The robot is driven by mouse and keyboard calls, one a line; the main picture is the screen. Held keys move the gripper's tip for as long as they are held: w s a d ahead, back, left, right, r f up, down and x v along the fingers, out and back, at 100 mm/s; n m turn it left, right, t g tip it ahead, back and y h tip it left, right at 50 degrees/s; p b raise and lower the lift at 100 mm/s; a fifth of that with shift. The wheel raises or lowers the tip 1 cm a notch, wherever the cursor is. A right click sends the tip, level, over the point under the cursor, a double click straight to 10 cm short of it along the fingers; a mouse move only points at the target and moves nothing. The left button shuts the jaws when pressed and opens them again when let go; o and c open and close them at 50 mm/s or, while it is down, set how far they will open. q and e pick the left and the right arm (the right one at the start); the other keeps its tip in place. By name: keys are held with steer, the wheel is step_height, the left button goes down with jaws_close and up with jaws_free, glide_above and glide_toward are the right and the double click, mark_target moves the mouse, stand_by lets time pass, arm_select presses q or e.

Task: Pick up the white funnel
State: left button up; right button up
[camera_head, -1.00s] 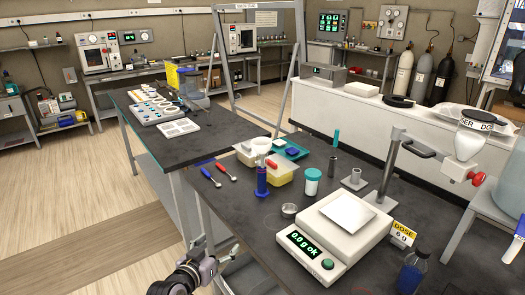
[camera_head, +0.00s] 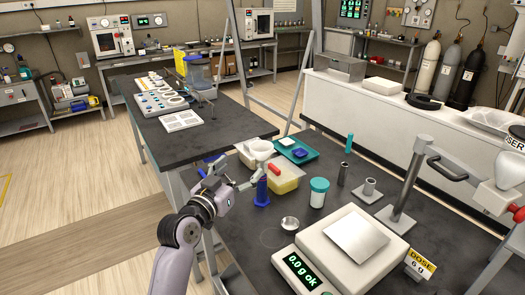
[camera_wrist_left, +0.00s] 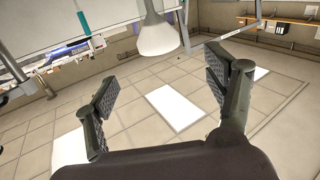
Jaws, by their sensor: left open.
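My left gripper (camera_head: 248,181) reaches in from the left over the near table edge, close to the blue stand. Its fingers (camera_wrist_left: 168,100) are spread and hold nothing. My right gripper is out of view.
A blue stand (camera_head: 262,192), a yellow tub (camera_head: 284,181) and a teal-lidded jar (camera_head: 318,193) crowd the fingers. A teal tray (camera_head: 298,151) lies behind. A balance (camera_head: 311,246) and dosing post (camera_head: 409,190) stand to the right.

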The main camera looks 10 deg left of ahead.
arm_select(q)
steer(key=p, duration=0.1)
glide_toward(266, 144)
steer(key=shift+w+d, duration=0.15)
steer(key=shift+w, duration=0.55)
steer(key=shift+w+d, duration=0.1)
steer(key=shift+w, duration=0.35)
steer(key=p+x, duration=0.1)
steer(key=x, duration=0.3)
steer(key=shift+w+d+p, duration=0.15)
steer(key=shift+p, duration=0.25)
steer(key=shift+w, duration=0.4)
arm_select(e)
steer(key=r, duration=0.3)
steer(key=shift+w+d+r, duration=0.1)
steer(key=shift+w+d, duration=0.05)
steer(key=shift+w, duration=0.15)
arm_select(q)
steer(key=shift+c, duration=0.3)
steer(key=shift+c, duration=0.6)
steer(key=c, duration=0.7)
